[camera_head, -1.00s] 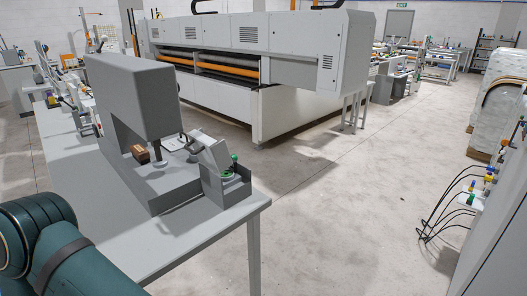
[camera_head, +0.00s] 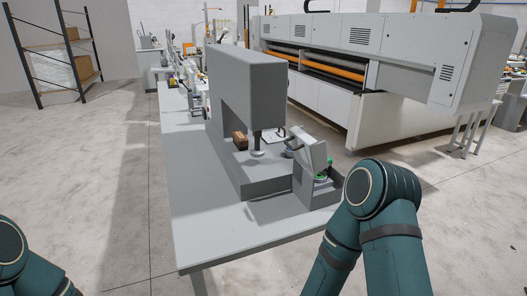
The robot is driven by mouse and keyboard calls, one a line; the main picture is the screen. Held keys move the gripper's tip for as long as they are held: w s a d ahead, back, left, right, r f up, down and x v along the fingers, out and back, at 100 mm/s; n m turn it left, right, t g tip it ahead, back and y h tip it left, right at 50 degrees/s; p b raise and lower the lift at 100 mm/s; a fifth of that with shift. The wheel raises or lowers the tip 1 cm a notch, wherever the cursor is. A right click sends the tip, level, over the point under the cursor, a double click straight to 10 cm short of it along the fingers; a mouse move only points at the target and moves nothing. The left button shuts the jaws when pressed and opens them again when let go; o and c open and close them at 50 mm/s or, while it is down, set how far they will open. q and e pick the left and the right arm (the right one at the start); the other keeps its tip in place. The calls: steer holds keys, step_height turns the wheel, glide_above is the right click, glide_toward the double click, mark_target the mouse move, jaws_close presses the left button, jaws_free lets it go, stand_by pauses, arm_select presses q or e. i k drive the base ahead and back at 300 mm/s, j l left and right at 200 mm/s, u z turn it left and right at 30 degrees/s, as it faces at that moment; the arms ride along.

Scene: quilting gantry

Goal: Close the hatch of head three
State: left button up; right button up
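A grey sewing-type machine head (camera_head: 243,95) stands on the near end of a long grey table (camera_head: 215,235). I cannot read a number on it, so I cannot tell whether it is head three. A tilted light grey panel (camera_head: 313,158) stands beside its base at the right; I cannot tell whether this is a hatch. A green round part (camera_head: 321,177) sits below the panel in a dark grey box (camera_head: 318,196). My arms show at the lower left and lower right, but both grippers are out of view.
A brown block (camera_head: 240,139) lies at the machine's base. More machines line the table behind it. A large white and grey machine with orange bars (camera_head: 370,60) stands at the back right. A shelf rack (camera_head: 60,55) stands at the far left. The floor left of the table is clear.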

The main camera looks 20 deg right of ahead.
mark_target(314, 159)
steer(key=z, duration=0.75)
